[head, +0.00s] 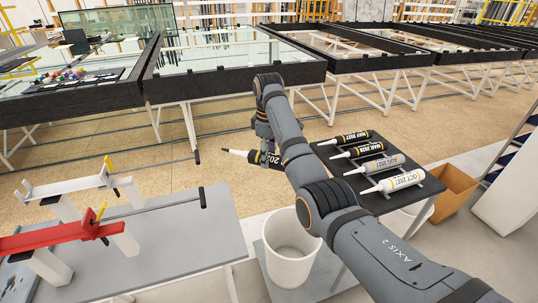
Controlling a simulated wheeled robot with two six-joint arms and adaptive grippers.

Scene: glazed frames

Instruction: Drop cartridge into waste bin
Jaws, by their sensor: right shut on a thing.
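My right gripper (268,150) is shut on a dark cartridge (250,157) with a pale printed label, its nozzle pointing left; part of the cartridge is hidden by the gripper. The gripper holds it in the air, above and a little left of an open white bin (288,268). My left gripper is not in view.
A black stand (350,195) holds several cartridges: two dark, a grey (376,164) and a white one (402,181). A cardboard box (456,190) is at right. A grey table (190,255) with red and white clamped profiles is at left. Glazed frames on racks stand behind.

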